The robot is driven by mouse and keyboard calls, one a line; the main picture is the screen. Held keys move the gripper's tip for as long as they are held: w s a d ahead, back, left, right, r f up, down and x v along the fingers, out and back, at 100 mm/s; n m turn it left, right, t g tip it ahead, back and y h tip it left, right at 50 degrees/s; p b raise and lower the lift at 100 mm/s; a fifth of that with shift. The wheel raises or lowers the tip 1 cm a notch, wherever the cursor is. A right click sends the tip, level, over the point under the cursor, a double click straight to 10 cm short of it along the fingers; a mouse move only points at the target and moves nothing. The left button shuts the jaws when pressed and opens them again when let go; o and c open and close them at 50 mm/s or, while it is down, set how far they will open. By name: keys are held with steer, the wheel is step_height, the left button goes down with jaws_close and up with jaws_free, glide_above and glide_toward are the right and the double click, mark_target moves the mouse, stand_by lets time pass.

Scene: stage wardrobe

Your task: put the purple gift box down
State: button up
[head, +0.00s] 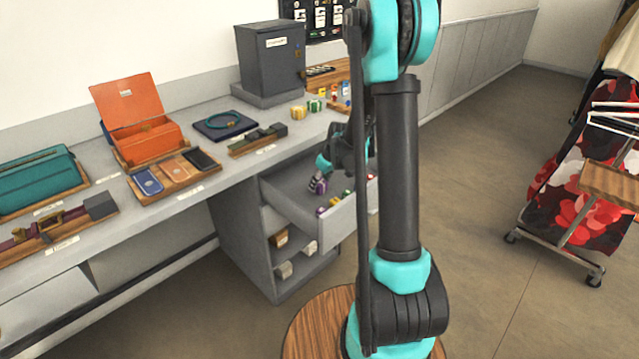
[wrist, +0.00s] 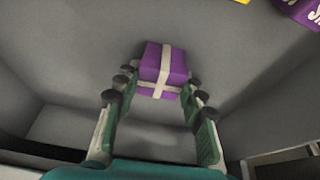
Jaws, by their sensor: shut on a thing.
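The purple gift box (wrist: 152,62) with a cream ribbon is between the fingertips of my gripper (wrist: 154,84) in the wrist view. My gripper is shut on it. In the head view my gripper (head: 319,184) is inside the open drawer (head: 290,204), low over its grey floor. The box is small there and hard to make out against the fingers. I cannot tell whether it touches the drawer floor.
Other small things lie in the drawer's front part, among them a purple one (wrist: 302,10) with white lettering. Drawer walls stand close on both sides.

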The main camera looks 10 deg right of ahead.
steer(key=shift+f, duration=0.15)
steer(key=o, duration=1.1)
steer(key=v, duration=1.2)
steer(key=shift+r, duration=0.2)
steer(key=shift+w, duration=0.1)
